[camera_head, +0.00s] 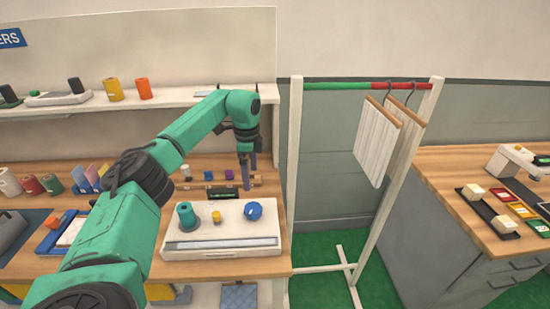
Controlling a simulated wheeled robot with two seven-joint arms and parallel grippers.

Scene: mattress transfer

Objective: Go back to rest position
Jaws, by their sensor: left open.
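My left gripper (247,170) hangs above the back right part of the wooden workbench (270,268), fingers pointing down. It is open, with nothing visible between its fingers. It sits just behind a white device (220,250) with a green knob, a yellow knob and a blue dial. The green left arm reaches in from the lower left and covers part of the bench. My right gripper is not in view.
A white garment rack (294,180) with a green and red bar holds hanging white panels (376,142) right of the bench. A shelf (180,102) with cups runs along the wall. Another wooden counter (450,190) stands at the right. Green floor shows between.

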